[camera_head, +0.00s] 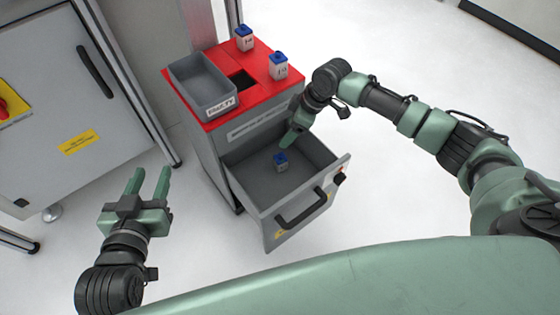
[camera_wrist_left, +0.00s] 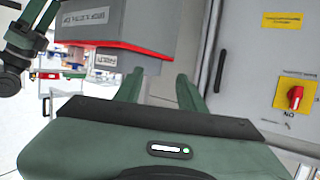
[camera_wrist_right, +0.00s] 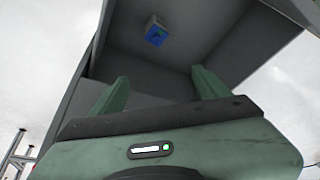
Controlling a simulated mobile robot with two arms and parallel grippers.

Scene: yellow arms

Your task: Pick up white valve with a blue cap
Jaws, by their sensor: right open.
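A small valve with a blue cap (camera_head: 281,158) stands on the floor of the open grey drawer (camera_head: 318,208). It also shows in the right wrist view as a pale block with a blue cap (camera_wrist_right: 155,35), ahead of the fingers and apart from them. Two more white valves with blue caps stand on the red cabinet top, one at the back (camera_head: 243,40) and one at the right (camera_head: 278,68). My right gripper (camera_head: 291,137) is at the drawer's back edge, open and empty (camera_wrist_right: 160,88). My left gripper (camera_head: 149,178) is open and empty, left of the cabinet.
A grey bin (camera_head: 205,82) sits on the red cabinet top beside a dark square opening (camera_head: 242,80). The drawer's walls surround the valve, and its black handle (camera_head: 302,210) faces front. A grey cabinet with a red switch (camera_head: 4,107) stands at the left. Floor at the right is clear.

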